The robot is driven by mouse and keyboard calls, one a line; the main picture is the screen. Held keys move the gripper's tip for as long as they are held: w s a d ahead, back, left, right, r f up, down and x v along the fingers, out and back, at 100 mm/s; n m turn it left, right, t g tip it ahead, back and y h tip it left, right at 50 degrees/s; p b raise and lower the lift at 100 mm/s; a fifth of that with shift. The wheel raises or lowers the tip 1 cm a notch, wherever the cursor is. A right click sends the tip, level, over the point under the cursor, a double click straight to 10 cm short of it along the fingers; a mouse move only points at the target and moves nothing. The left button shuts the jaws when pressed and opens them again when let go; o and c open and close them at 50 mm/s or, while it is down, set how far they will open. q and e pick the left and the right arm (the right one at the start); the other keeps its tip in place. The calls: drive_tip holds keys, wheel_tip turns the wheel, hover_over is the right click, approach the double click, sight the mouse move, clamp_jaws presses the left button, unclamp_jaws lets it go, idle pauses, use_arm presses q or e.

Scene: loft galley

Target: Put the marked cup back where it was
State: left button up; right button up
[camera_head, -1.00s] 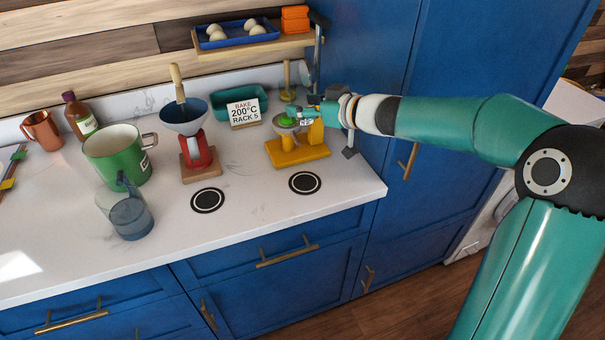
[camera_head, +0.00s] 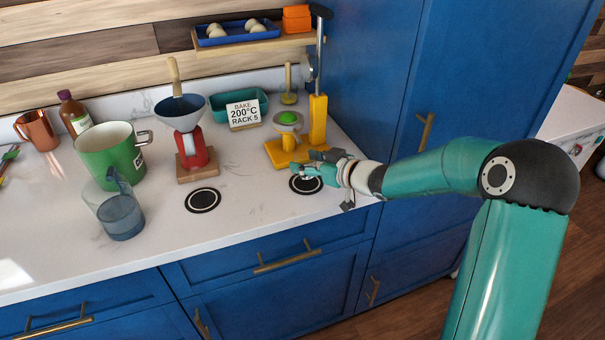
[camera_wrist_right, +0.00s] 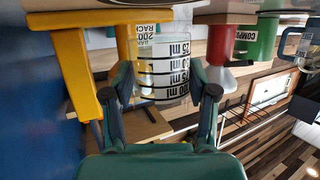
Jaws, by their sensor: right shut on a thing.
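The marked cup (camera_wrist_right: 165,72) is clear with black and white ml bands, and shows between my fingers in the right wrist view. My right gripper (camera_wrist_right: 167,90) is shut on it. In the head view my right gripper (camera_head: 306,170) is over the right-hand black ring mark (camera_head: 293,187), in front of the yellow press (camera_head: 318,125). The cup is hard to make out there, and I cannot tell if its base touches the counter. My left gripper is not in view.
A white bowl with a green dome (camera_head: 288,118) sits on the press. A second ring mark (camera_head: 203,200) is bare. A red stand with a blue funnel (camera_head: 182,115), a green pot (camera_head: 105,155) and a clear blue jug (camera_head: 121,217) stand left. The counter's front edge is close.

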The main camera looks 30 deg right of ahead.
drive_tip(key=shift+f, duration=1.2)
drive_tip(key=shift+f, duration=0.1)
drive_tip(key=o, duration=1.2)
drive_tip(key=v, duration=1.2)
